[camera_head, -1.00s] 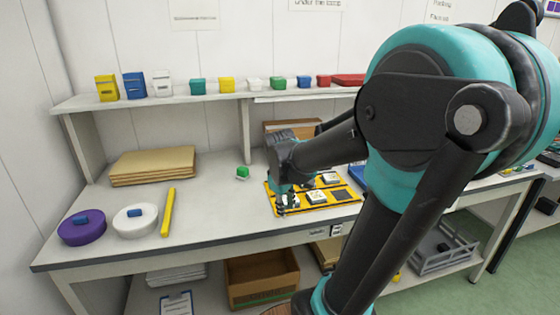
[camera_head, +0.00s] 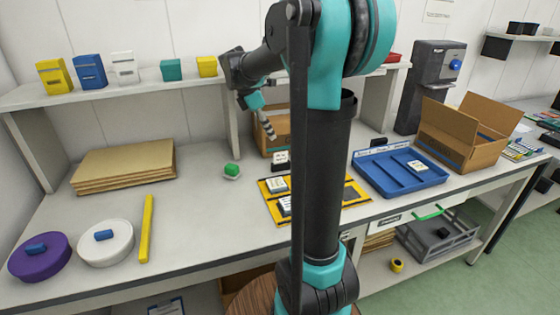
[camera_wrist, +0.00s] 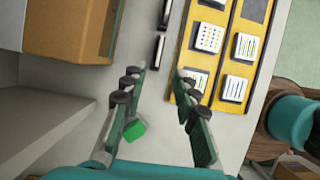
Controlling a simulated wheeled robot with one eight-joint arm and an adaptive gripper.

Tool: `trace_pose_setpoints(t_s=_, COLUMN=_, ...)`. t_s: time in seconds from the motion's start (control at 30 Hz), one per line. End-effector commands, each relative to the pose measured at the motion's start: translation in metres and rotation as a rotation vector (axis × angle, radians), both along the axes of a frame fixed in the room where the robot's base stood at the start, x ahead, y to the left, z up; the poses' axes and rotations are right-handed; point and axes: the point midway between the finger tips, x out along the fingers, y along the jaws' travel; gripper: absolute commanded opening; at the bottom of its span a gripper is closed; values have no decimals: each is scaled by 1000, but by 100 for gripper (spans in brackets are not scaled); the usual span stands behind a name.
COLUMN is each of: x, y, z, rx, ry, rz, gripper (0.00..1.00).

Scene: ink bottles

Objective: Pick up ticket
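No thing in view is clearly marked as the ticket. White cards with dark marks sit on a yellow mat (camera_head: 268,193), among them a left card (camera_head: 276,184); in the wrist view the mat (camera_wrist: 224,59) carries a dotted card (camera_wrist: 209,38) and striped cards (camera_wrist: 246,46). Another white card (camera_head: 417,165) lies in a blue tray (camera_head: 397,184). My gripper (camera_head: 268,136) is raised above the back of the bench, left of the mat. In the wrist view my gripper (camera_wrist: 160,74) is open, with nothing between its fingertips. My arm hides part of the mat.
A green object (camera_head: 232,169) stands on the bench left of the mat. Two small dark-and-white holders (camera_wrist: 157,52) are beside the mat. A cardboard box (camera_wrist: 70,28) stands behind. A shelf (camera_head: 150,87) with bottle boxes overhangs the bench.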

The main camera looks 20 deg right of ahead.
Motion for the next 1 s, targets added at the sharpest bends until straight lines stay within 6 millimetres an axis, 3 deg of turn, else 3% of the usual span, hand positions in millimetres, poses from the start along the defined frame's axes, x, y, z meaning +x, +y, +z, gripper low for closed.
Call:
trace_pose_setpoints(t_s=0.3, x=0, y=-22, z=-52, rx=0, ry=0, rz=-2, gripper=29)
trace_pose_setpoints(t_s=0.57, x=1, y=-28, z=-67, rx=0, ry=-1, rz=-2, gripper=29)
trace_pose_setpoints(t_s=0.8, x=3, y=-41, z=-98, rx=0, ry=-1, rz=-2, gripper=29)
trace_pose_setpoints(t_s=1.0, x=3, y=-45, z=-109, rx=0, ry=0, rz=-1, gripper=29)
